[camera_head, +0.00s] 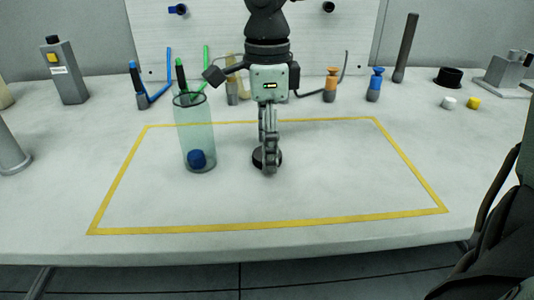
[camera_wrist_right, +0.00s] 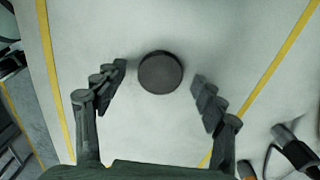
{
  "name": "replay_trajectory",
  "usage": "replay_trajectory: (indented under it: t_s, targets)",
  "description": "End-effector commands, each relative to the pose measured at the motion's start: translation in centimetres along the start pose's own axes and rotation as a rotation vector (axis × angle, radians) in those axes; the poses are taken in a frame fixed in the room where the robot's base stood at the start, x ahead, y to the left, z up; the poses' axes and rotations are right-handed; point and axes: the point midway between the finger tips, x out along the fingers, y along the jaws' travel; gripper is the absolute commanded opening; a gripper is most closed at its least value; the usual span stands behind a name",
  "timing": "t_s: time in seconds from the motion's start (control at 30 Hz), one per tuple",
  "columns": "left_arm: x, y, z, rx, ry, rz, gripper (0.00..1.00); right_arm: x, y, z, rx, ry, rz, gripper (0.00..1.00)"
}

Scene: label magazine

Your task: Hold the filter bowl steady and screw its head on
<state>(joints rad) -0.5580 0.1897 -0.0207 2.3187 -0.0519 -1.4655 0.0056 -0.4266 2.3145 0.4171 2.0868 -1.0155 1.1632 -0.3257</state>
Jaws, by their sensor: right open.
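The filter bowl (camera_head: 195,125) is a clear greenish cylinder standing upright, open at the top, inside the yellow outline. A dark blue round thing (camera_head: 197,158) shows through its wall near the bottom. A dark round disc, seemingly the head (camera_wrist_right: 160,72), lies on the table to the right of the bowl. In the head view the disc (camera_head: 259,158) is partly hidden by my right gripper (camera_head: 268,160). My right gripper points down over the disc. In the wrist view its fingers (camera_wrist_right: 158,88) are spread on either side of the disc, apart from it. My left gripper is not in view.
Yellow tape (camera_head: 270,220) outlines a work area, clear on its right side. Behind it stand a grey box with a yellow button (camera_head: 68,75), blue (camera_head: 375,85) and orange (camera_head: 331,85) small bottles, a dark rod (camera_head: 406,48) and a black ring (camera_head: 448,77).

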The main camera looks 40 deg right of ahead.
Motion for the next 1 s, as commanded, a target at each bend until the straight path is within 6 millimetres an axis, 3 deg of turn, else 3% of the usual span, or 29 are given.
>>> replay_trajectory:
  t_s: [0.37, 0.7, 1.0]
  targets:
    - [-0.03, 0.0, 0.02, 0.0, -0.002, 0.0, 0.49, 0.42, 0.01, 0.02, 0.0, -0.002, -0.001, 0.7]
    - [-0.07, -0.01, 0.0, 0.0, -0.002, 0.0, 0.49, 0.4, 0.0, 0.02, 0.0, -0.002, -0.001, 0.33]
    - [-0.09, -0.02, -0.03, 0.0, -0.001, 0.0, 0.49, 0.35, -0.01, 0.02, 0.0, -0.002, -0.001, 0.33]
